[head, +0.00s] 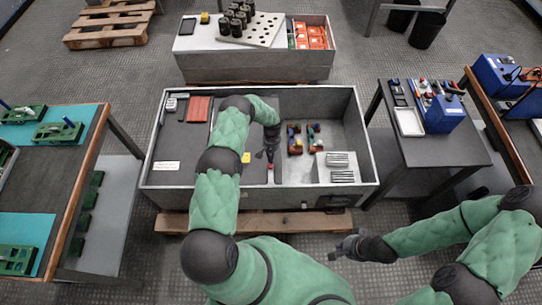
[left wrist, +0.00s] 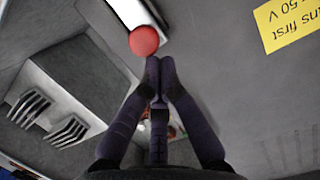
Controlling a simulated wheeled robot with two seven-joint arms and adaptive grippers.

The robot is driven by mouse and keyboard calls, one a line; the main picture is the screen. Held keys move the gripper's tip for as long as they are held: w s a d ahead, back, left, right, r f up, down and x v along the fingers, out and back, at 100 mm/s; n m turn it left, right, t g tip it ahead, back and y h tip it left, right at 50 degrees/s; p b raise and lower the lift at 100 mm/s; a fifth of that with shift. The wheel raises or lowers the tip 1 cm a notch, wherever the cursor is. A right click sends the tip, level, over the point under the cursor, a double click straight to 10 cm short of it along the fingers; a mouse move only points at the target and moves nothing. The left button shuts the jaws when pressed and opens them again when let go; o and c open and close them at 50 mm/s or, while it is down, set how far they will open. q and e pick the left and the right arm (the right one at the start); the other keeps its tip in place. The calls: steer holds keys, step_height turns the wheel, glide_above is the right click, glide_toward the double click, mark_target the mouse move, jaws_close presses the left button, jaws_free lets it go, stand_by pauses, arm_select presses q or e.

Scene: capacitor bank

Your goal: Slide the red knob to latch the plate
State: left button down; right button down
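The red knob (head: 270,167) stands on the grey surface inside the open metal cabinet, at the near end of a pale strip. It also shows as a round red ball in the left wrist view (left wrist: 144,40), beside a bright metal strip (left wrist: 130,12). My left gripper (head: 269,158) reaches down to the knob. In the left wrist view its fingertips (left wrist: 160,62) are together with nothing visible between them, just beside the knob; contact cannot be told. My right gripper (head: 338,251) is outside the cabinet at its near right, away from the knob; its finger opening is unclear.
The cabinet's walls (head: 368,150) surround the work area. A yellow label (left wrist: 290,22) lies on the grey panel. A vented grey box (head: 336,168) and several coloured parts (head: 295,140) stand right of the gripper. Tables flank the cabinet.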

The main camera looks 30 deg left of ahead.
arm_select(q)
steer(key=shift+s+d+r+p, duration=0.2)
steer(key=shift+s+d+p, duration=0.35)
steer(key=shift+s, duration=0.4)
steer(key=shift+d+f, duration=0.1)
steer(key=shift+w+r, duration=0.15)
steer(key=shift+r, duration=0.3)
steer(key=v, duration=1.1)
